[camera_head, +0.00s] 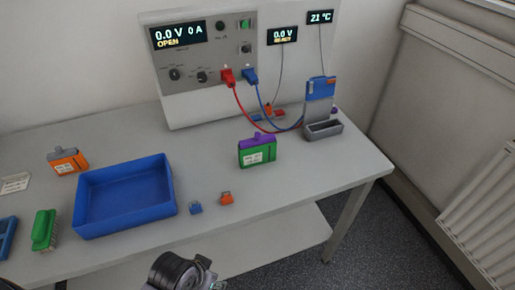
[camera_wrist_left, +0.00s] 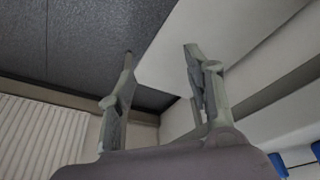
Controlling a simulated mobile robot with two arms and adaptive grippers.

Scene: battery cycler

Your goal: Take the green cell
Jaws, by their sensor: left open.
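The green cell (camera_head: 257,154) stands upright on the table, right of the middle in the head view. It is a flat green block with a purple top and a pale label on its front. My left gripper (camera_wrist_left: 159,54) shows in the left wrist view with its two fingers spread apart and nothing between them. Dark floor, a pale surface and a radiator lie behind the fingers there. The green cell does not show in the left wrist view. No gripper fingers show in the head view, only part of my arm at the bottom edge.
A blue tray (camera_head: 169,209) stands empty left of the cell. An orange cell (camera_head: 66,162) and a green brush (camera_head: 43,231) are at left. The cycler (camera_head: 224,82) and a grey holder (camera_head: 324,130) with cables stand behind.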

